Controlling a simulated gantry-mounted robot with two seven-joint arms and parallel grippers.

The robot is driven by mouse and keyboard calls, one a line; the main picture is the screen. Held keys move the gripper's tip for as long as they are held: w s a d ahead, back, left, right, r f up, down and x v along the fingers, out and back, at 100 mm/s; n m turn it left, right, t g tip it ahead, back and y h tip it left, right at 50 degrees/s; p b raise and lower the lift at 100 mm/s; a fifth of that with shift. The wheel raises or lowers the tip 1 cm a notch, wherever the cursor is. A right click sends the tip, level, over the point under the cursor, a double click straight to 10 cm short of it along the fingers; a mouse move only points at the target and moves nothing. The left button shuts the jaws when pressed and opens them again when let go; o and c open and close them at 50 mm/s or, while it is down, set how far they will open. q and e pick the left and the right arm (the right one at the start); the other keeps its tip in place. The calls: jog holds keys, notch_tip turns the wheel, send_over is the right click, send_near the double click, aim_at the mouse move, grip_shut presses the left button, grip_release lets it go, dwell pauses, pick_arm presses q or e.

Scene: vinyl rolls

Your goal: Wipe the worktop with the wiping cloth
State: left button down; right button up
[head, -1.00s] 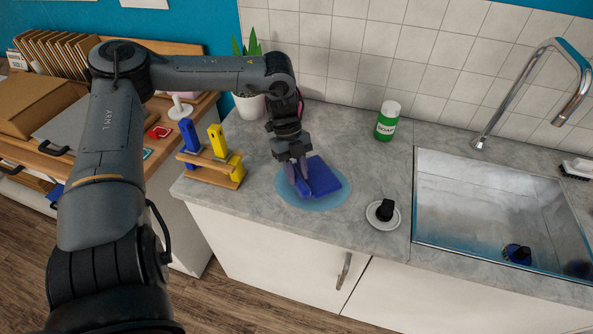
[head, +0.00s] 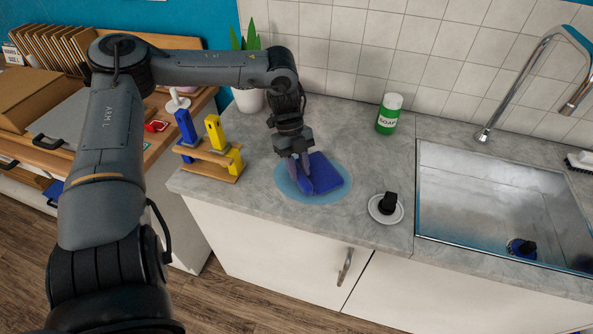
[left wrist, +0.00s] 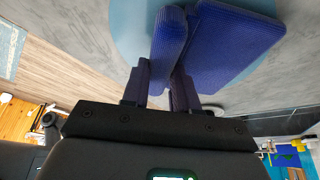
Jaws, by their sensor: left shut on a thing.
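The blue wiping cloth (head: 322,176) is on the grey worktop (head: 247,203), over a round light-blue patch (head: 294,192). My left gripper (head: 303,174) points down and is shut on a raised fold of the cloth. In the left wrist view the cloth (left wrist: 230,45) shows a flat part and an upright part, with the fingers of my left gripper (left wrist: 165,85) closed on the upright part. The patch shows around the cloth's edges. My right gripper is not in view.
A wooden rack (head: 208,165) with blue and yellow tools stands left of the cloth. A white saucer (head: 386,217) with a black object, a green soap bottle (head: 389,114) and the sink (head: 495,200) are to the right. A potted plant (head: 247,99) stands behind.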

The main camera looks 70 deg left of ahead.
aim_at(334, 178)
pick_arm(q)
jog(key=shift+w+d+f+b, duration=0.15)
jog(key=shift+w+b, duration=0.45)
jog(key=shift+b, duration=0.3)
jog(key=shift+w+d+f+b, duration=0.1)
jog(key=shift+w+b, duration=0.45)
jog(key=shift+b, duration=0.35)
jog(key=shift+w+d+b, duration=0.1)
jog(key=shift+w+b, duration=0.6)
jog(key=shift+w, duration=0.4)
jog(key=shift+w+d+r+b, duration=0.15)
jog(key=shift+w+b, duration=0.15)
jog(key=shift+w, duration=0.45)
jog(key=shift+w+d+f+b, duration=0.1)
jog(key=shift+w+b, duration=0.2)
jog(key=shift+w, duration=0.45)
jog(key=shift+w+d+r, duration=0.1)
jog(key=shift+w, duration=0.55)
jog(key=shift+w+d+r, duration=0.1)
jog(key=shift+w, duration=0.55)
jog(key=shift+s+d+b, duration=0.45)
jog(key=shift+s+d, duration=0.45)
jog(key=shift+d, duration=0.05)
jog(key=shift+s+d, duration=1.15)
jog(key=shift+d, duration=0.15)
